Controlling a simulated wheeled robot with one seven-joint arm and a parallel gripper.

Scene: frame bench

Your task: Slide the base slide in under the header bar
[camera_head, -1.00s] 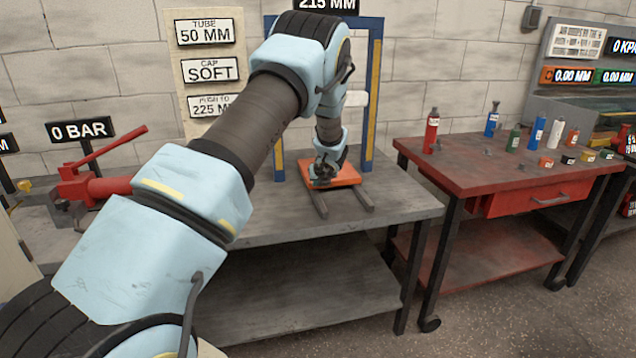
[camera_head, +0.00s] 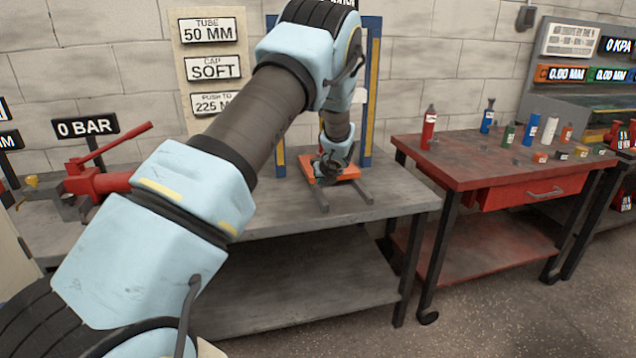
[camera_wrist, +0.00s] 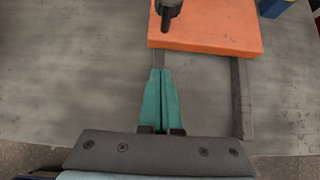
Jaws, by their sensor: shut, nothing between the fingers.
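The base slide appears as an orange plate (camera_head: 348,174) on two dark rails on the grey bench, between the posts of a blue and yellow frame. The header bar across the frame top is mostly hidden behind my arm. My gripper (camera_head: 328,174) is at the front left of the plate. In the wrist view its teal fingers (camera_wrist: 160,74) are shut and empty, over the left rail and just short of the plate's front edge; contact cannot be told.
A red workbench (camera_head: 480,160) with several bottles and small blocks stands to the right. A red clamp-like tool (camera_head: 95,182) with a raised lever sits on the left. Instruction signs (camera_head: 212,67) hang behind. The grey bench (camera_head: 270,215) is clear in front of the rails.

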